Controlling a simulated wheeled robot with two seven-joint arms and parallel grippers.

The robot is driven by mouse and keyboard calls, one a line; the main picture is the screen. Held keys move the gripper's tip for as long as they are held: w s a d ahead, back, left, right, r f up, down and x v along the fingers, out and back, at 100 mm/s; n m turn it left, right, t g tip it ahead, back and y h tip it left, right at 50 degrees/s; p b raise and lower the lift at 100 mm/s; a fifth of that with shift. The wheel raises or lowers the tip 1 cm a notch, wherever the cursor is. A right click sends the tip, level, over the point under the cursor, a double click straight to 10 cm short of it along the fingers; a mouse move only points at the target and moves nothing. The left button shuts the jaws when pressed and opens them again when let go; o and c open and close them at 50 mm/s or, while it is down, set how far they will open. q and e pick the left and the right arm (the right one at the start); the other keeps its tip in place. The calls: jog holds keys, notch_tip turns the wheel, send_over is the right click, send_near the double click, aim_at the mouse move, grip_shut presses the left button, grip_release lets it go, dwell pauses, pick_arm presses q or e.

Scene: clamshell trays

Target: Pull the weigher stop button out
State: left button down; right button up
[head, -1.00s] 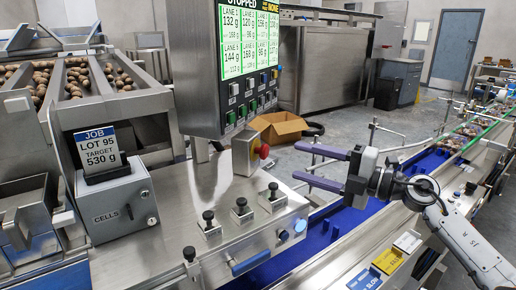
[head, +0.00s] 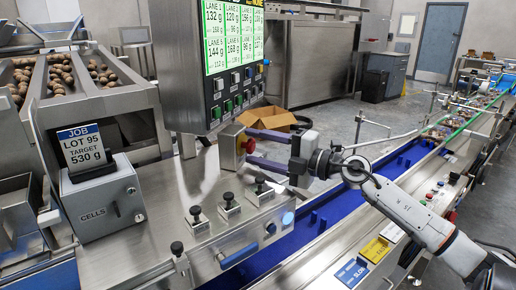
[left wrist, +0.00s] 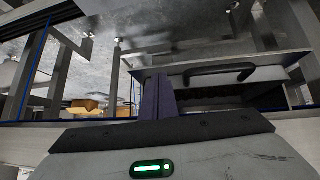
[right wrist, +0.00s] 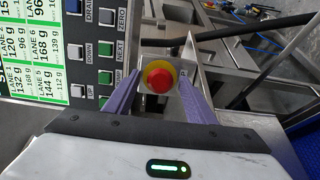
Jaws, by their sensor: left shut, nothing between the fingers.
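The weigher stop button is a red knob (head: 249,145) on a yellow collar, on the side of a small steel box (head: 230,146) below the lane display. The right wrist view shows the red button (right wrist: 160,78) face-on, between the fingertips. My right gripper (head: 256,149) is open, its purple fingers pointing at the box, one on each side of the button. I cannot tell whether they touch it. My left gripper (left wrist: 158,97) shows only in the left wrist view, with its fingers together and empty.
The lane display (head: 235,40) with rows of push buttons hangs above the box. Several black-knobbed clamps (head: 229,203) stand on the steel top in front. A blue conveyor (head: 325,205) runs under my right arm. A cardboard box (head: 268,119) lies behind on the floor.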

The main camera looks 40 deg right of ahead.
grip_shut()
jog(key=shift+s+d+r+p, duration=0.1)
jog(key=shift+s+r+p, duration=0.1)
jog(key=shift+p, duration=0.35)
jog(key=shift+s+d+p, duration=0.1)
jog(key=shift+s+p, duration=0.15)
jog(key=shift+p, duration=0.1)
jog(key=shift+f, duration=0.3)
jog(key=shift+c, duration=0.8)
grip_release()
jog(key=shift+s, duration=0.1)
jog(key=shift+o, duration=0.9)
jog(key=shift+s+d+r, duration=0.1)
pick_arm(q)
jog(key=shift+s+a+r, duration=0.3)
jog(key=shift+s+r, duration=0.05)
jog(key=shift+r, duration=0.05)
